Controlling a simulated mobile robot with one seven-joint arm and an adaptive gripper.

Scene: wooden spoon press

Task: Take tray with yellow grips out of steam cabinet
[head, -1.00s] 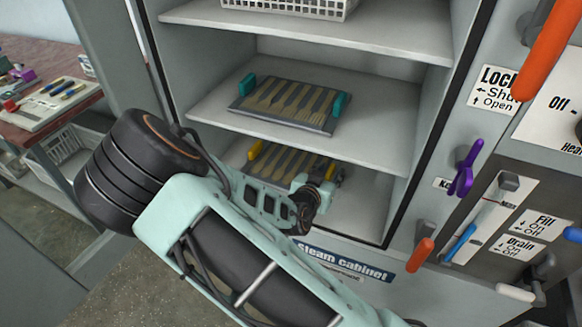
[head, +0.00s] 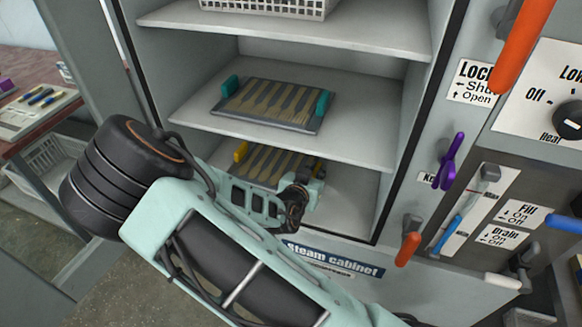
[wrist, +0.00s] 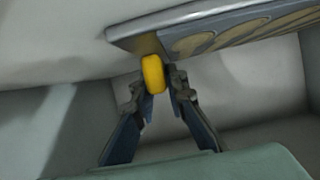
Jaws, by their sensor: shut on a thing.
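The tray with yellow grips (head: 268,164) is on the lower shelf of the open steam cabinet (head: 333,258), under the middle shelf. It carries several wooden spoon shapes. Its left yellow grip (head: 241,152) is free in the head view; my arm covers its front right part. In the wrist view my gripper (wrist: 157,78) is shut on the other yellow grip (wrist: 153,70), one finger on each side. The tray's edge (wrist: 200,20) shows just above the grip. I cannot tell whether the tray rests on the shelf or is slightly raised.
A similar tray with teal grips (head: 268,104) stands on the middle shelf, close above. A white basket (head: 265,8) is on the top shelf. Orange handles (head: 408,248) and a purple lever (head: 448,162) stick out right of the opening. A workbench (head: 40,130) stands at left.

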